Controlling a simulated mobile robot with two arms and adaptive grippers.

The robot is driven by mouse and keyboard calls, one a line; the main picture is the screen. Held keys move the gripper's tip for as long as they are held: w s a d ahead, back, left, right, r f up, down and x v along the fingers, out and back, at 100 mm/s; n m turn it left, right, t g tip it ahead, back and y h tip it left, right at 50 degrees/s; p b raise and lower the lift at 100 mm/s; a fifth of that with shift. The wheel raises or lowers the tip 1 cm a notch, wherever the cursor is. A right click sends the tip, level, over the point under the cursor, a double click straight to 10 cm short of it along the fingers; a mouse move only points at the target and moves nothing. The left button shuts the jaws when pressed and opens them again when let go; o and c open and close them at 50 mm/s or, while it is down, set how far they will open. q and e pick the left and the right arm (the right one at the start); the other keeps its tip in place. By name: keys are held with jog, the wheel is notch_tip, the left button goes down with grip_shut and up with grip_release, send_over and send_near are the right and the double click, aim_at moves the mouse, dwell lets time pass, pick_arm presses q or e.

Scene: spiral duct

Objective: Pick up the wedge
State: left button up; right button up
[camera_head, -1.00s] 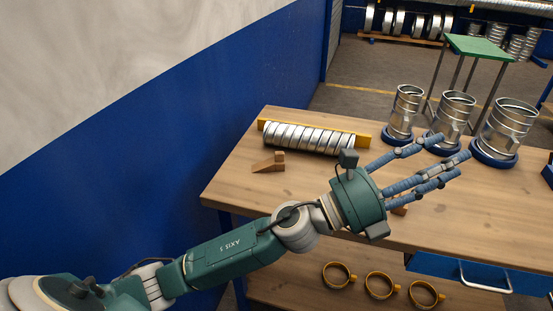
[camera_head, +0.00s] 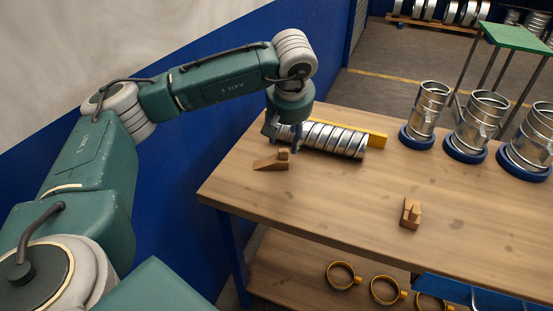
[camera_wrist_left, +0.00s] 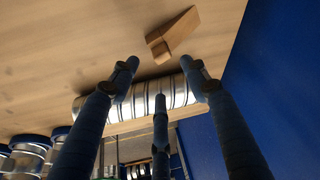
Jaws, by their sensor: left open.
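A brown wooden wedge (camera_head: 271,162) with a small block at its thick end lies on the workbench, in front of the left end of a ribbed silver duct. It also shows at the top middle of the left wrist view (camera_wrist_left: 178,32). My left gripper (camera_head: 284,141) points down just behind the wedge, at the duct's left end, and hides part of the duct. In the left wrist view its blue fingers (camera_wrist_left: 160,78) are spread and empty, with the wedge beyond their tips. A second wooden wedge-like piece (camera_head: 411,214) lies nearer the bench's front. My right gripper is not in view.
Several metal duct pieces on blue bases (camera_head: 465,149) stand at the right. A blue wall (camera_head: 185,165) borders the left. The bench middle is clear.

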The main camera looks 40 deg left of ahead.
aim_at(283, 152)
pick_arm(q)
jog(key=x, duration=0.4)
jog(key=p+x, duration=0.2)
jog(key=x, duration=0.1)
jog(key=shift+s+a+f, duration=0.1)
jog(key=shift+s+a, duration=0.05)
jog(key=shift+s, duration=0.2)
jog(key=shift+w+a+f, duration=0.1)
jog(key=shift+w+f, duration=0.1)
jog(key=shift+f, duration=0.3)
grip_shut()
jog(key=shift+s, duration=0.15)
